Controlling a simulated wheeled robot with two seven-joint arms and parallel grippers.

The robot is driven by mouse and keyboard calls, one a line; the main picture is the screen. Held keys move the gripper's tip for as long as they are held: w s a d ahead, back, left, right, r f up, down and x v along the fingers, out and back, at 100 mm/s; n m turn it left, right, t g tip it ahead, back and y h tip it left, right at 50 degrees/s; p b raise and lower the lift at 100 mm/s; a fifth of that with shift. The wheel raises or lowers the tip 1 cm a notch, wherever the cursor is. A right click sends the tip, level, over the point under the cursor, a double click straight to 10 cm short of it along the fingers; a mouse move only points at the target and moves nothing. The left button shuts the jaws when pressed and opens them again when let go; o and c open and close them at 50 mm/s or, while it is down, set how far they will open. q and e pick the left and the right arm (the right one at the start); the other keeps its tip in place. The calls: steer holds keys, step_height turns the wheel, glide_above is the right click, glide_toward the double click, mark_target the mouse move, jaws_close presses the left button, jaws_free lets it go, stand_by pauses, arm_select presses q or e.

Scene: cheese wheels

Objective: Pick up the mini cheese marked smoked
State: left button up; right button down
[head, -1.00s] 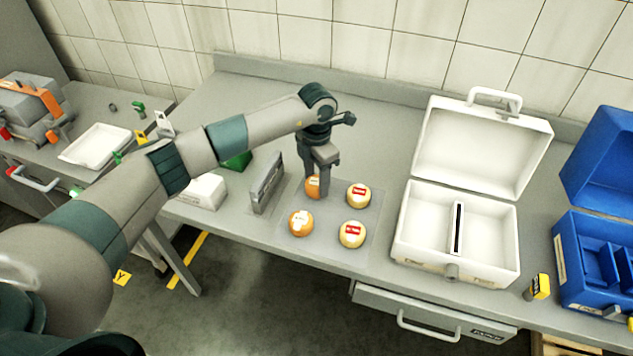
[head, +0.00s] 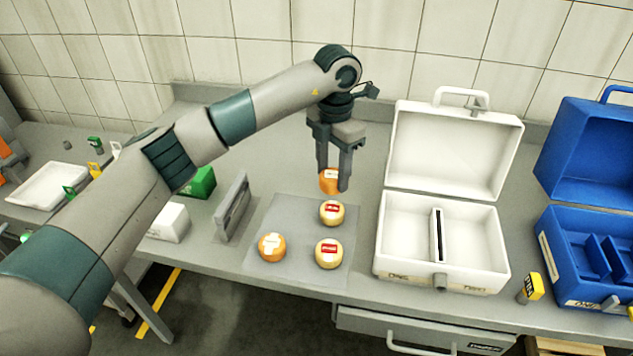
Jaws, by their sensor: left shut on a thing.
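My left gripper (head: 334,174) is shut on an orange mini cheese (head: 328,187) with a pale label, its writing too small to read. It holds this cheese raised above the back of the grey mat (head: 285,212). Three mini cheeses stand on the mat: an orange one (head: 272,248) with a white label at front left, a cream one (head: 332,213) with a red label just below the held cheese in the picture, and another cream one (head: 329,254) with a red label at front right. My right gripper is not in view.
An open white case (head: 440,275) with a divider stands right of the mat. An open blue case (head: 580,290) and a yellow-tagged item (head: 533,288) are farther right. A grey upright stand (head: 233,208), a white box (head: 168,222) and a green box (head: 200,182) lie left.

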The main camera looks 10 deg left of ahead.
arm_select(q)
steer(key=shift+d+r, duration=0.2)
steer(key=shift+d, duration=0.1)
steer(key=shift+a, duration=0.1)
stand_by(0.3)
